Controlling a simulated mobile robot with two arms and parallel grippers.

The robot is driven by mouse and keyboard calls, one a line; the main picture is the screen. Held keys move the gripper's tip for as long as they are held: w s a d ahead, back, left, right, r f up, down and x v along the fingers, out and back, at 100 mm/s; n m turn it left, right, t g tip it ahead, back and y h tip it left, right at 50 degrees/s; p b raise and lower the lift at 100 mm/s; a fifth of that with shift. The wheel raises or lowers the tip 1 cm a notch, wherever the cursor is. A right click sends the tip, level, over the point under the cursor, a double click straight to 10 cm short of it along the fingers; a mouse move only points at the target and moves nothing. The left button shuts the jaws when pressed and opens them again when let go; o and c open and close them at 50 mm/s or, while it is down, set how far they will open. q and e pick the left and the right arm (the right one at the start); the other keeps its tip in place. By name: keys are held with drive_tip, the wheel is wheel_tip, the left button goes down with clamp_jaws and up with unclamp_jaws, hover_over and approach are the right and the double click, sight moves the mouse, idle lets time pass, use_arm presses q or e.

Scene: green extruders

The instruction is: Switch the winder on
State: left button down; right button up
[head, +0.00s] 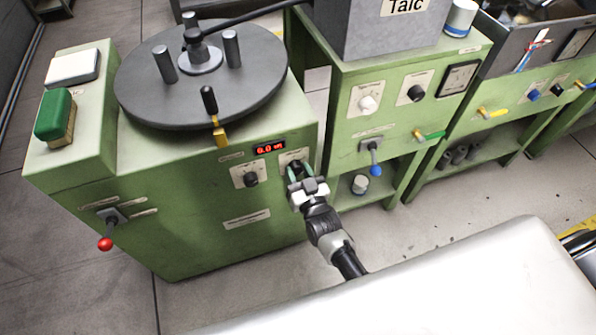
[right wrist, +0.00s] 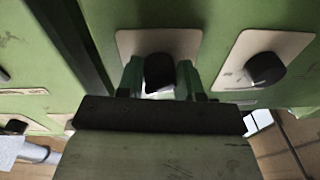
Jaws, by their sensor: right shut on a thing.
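The winder (head: 180,235) is a green machine with a round grey turntable (head: 200,110) on top. Its front carries a small red-lit display (head: 269,148), a black knob (head: 251,179) on a pale plate, and a second black knob at the right, mostly hidden by my gripper in the head view. My right gripper (head: 308,182) is at this right knob. In the right wrist view, the dark knob (right wrist: 158,72) sits between the two green fingertips, in front of its pale plate, and the gripper is shut on it. My left gripper is not in view.
A red-tipped lever (head: 105,243) sticks out at the winder's lower left. A green block (head: 54,115) and a white box (head: 72,67) lie on its left shelf. To the right stands another green machine with a grey bin marked Talc (head: 385,30) and a blue-tipped lever (head: 375,168).

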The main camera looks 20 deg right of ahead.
drive_tip(key=o, duration=0.9)
drive_tip(key=shift+d, duration=0.1)
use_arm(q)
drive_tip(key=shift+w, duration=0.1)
use_arm(e)
drive_tip(key=shift+s, duration=0.35)
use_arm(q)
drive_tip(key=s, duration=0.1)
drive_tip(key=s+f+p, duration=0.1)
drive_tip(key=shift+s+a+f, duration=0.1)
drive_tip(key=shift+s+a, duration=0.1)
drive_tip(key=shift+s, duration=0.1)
use_arm(e)
drive_tip(key=s, duration=1)
drive_tip(key=shift+d+f, duration=0.4)
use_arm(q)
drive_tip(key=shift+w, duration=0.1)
